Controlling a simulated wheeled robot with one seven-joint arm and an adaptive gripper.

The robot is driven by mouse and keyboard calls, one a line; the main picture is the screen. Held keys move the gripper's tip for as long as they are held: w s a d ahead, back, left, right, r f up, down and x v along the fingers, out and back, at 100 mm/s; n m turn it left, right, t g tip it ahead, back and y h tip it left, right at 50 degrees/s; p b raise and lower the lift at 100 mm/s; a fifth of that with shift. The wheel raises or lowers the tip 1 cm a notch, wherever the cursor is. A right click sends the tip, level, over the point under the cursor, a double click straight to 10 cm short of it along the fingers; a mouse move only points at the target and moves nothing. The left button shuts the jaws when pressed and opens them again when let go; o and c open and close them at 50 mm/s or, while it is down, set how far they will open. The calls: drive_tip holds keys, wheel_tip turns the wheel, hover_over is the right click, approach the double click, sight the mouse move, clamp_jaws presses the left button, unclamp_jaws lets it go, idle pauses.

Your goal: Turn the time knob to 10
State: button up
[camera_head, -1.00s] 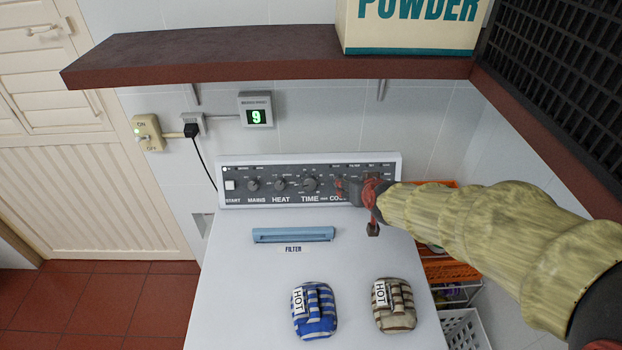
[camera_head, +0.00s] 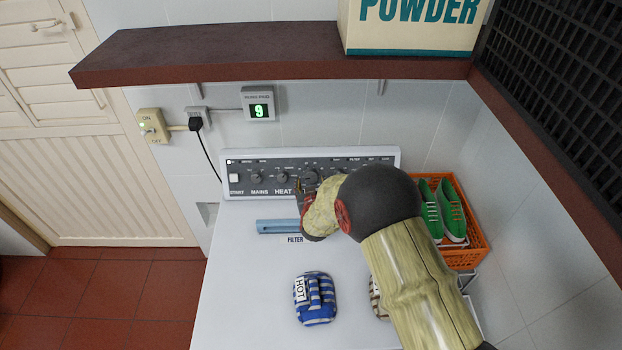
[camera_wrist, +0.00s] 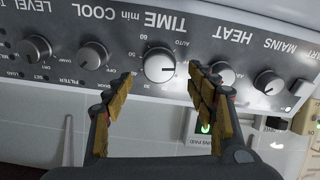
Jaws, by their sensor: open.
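In the head view my gripper (camera_head: 305,190) is at the panel front, and my arm hides the TIME label.
The heat knob (camera_wrist: 222,73) is close beside one finger. A shelf (camera_head: 270,55) overhangs the panel. Blue (camera_head: 315,298) and brown (camera_head: 376,297) striped bundles lie on the white top. An orange crate (camera_head: 468,258) holds green shoes.

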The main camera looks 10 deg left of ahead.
sight(311, 177)
drive_tip(key=shift+x, duration=1.75)
drive_tip(key=shift+d, duration=0.1)
drive_tip(key=c, duration=1.1)
drive_tip(key=shift+c, duration=0.3)
